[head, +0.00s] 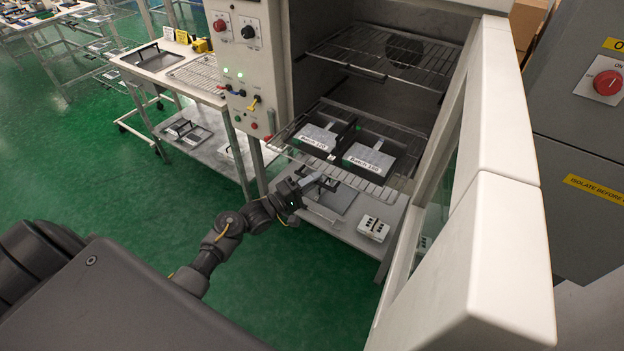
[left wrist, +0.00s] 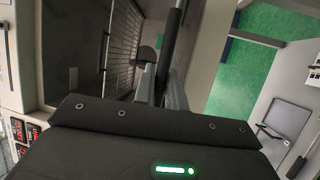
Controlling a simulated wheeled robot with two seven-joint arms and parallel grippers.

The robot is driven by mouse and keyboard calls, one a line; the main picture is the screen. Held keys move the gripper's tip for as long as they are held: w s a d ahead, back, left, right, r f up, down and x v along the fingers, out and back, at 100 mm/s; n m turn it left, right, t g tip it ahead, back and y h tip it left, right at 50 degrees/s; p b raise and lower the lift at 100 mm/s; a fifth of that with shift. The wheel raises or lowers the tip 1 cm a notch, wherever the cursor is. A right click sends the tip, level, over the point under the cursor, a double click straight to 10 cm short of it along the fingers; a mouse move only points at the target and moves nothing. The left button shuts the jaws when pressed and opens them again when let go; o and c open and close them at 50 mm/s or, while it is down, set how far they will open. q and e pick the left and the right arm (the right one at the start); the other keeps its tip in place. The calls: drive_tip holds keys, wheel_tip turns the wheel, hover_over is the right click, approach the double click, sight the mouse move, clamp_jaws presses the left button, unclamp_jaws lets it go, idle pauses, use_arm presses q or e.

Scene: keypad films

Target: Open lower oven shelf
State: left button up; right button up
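The oven's lower shelf (head: 281,141) is a wire rack that sticks out past the oven front. It bears two dark trays with white labels, a left one (head: 318,135) and a right one (head: 369,160). My left gripper (head: 313,182) is at the shelf's front edge, below the trays. In the left wrist view, a dark bar, the shelf handle (left wrist: 173,40), runs between the two fingers (left wrist: 161,88), which appear closed on it. The upper shelf (head: 385,58) is inside the oven. My right gripper is in neither view.
The oven door (head: 490,230) stands open on the right, close to the shelf. A lower table (head: 385,240) with a white device (head: 373,228) lies under the oven. Green floor is clear in front.

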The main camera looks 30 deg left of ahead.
use_arm(q)
drive_tip(key=o, duration=0.4)
drive_tip(key=shift+c, duration=0.2)
drive_tip(key=b+v, duration=0.2)
drive_tip(key=v, duration=0.9)
drive_tip(key=shift+w, duration=0.15)
